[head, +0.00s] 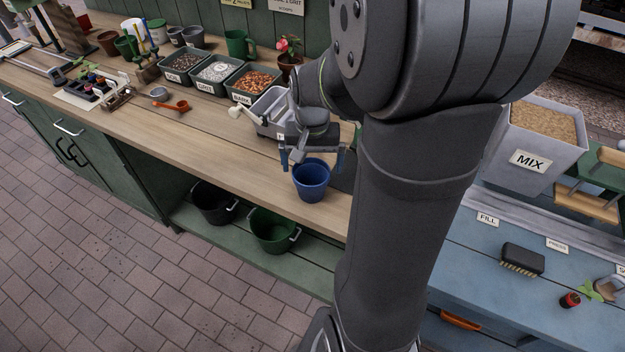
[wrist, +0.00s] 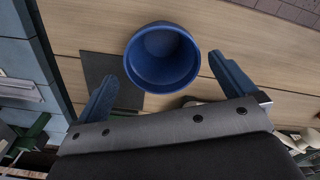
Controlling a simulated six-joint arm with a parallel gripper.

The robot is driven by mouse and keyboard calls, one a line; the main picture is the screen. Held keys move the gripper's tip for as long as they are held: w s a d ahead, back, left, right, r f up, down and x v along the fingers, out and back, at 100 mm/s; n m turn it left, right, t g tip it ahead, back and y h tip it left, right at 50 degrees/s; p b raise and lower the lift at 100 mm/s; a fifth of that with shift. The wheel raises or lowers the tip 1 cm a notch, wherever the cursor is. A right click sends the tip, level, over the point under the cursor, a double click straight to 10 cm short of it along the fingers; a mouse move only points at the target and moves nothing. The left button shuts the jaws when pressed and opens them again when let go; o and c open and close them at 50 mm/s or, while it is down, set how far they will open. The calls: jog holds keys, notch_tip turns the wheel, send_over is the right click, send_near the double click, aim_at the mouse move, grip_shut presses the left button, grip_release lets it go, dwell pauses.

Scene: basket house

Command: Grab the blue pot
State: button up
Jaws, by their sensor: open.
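The blue pot (head: 312,181) stands upright on the wooden bench, near its front edge. In the wrist view the pot (wrist: 162,57) shows its open mouth and empty inside. My gripper (head: 313,160) is over the pot in the head view, with its blue fingers apart. In the wrist view my gripper (wrist: 163,78) has one finger to the left of the pot and one to the right, with gaps on both sides. Nothing is held. My arm hides part of the bench to the right of the pot.
A grey container (head: 268,112) stands behind the pot, beside bins of soil, grit and bark (head: 254,82). A dark flat mat (wrist: 104,80) lies beside the pot. A black bucket (head: 213,203) and a green bucket (head: 272,231) sit on the lower shelf. Bench left of the pot is clear.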

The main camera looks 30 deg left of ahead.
aim_at(311, 174)
notch_tip(311, 174, down, 5)
jog(key=shift+a+r, duration=0.1)
jog(key=shift+r, duration=0.1)
jog(key=shift+c, duration=0.2)
jog(key=c, duration=0.9)
jog(key=shift+o, duration=0.2)
jog(key=shift+r, duration=0.1)
